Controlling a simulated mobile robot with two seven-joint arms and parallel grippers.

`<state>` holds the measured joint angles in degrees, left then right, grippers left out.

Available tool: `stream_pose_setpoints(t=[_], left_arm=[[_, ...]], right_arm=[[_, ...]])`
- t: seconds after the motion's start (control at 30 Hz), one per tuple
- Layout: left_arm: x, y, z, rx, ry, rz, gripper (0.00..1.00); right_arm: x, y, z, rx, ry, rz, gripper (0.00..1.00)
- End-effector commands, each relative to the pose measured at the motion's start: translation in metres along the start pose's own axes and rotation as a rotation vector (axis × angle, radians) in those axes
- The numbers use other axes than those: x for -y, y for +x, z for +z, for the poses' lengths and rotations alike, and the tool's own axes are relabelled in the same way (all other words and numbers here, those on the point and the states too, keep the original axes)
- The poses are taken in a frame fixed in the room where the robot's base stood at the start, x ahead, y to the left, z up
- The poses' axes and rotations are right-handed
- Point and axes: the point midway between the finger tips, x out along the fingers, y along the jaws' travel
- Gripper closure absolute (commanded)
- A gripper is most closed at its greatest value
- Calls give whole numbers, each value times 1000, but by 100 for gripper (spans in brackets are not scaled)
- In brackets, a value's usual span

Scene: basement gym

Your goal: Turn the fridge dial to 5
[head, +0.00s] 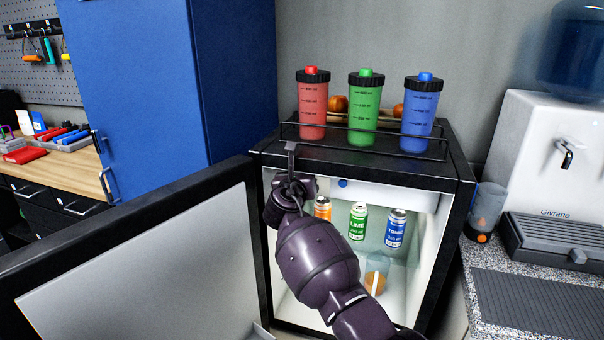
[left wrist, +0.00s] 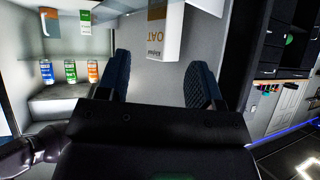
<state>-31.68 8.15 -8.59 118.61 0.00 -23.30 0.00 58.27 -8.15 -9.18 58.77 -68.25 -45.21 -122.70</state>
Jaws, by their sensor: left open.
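The small fridge (head: 462,192) stands open in the head view, with its door (head: 150,270) swung out to the left. A small round blue spot (head: 343,183) on the white panel under its ceiling may be the dial; no numbers are readable. My right arm comes from the bottom and its hand (head: 290,187) is at the fridge's upper left, left of this spot. Its fingers are not clear. My left gripper (left wrist: 156,85) shows only in the left wrist view, open, with an upside-down-looking OAT carton (left wrist: 170,30) beyond its fingers. I cannot tell the gap to the carton.
Red, green and blue shaker bottles (head: 364,108) stand on top within a rail. A water dispenser (head: 545,150) and a dark tumbler (head: 486,212) are on the right.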

Motion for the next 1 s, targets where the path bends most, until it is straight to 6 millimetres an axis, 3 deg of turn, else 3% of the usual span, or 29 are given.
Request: stream_pose_setpoints(t=[0.53,0.57,0.7,1.0], left_arm=[[3,-5,8,17,7,-2,40],[3,-5,8,17,7,-2,40],[3,-5,9,18,8,-2,40],[3,-4,6,14,8,-1,40]], right_arm=[[0,0,0,0,0,0,89],[0,0,0,0,0,0,61],[0,0,0,0,0,0,40],[0,0,0,0,0,0,40]])
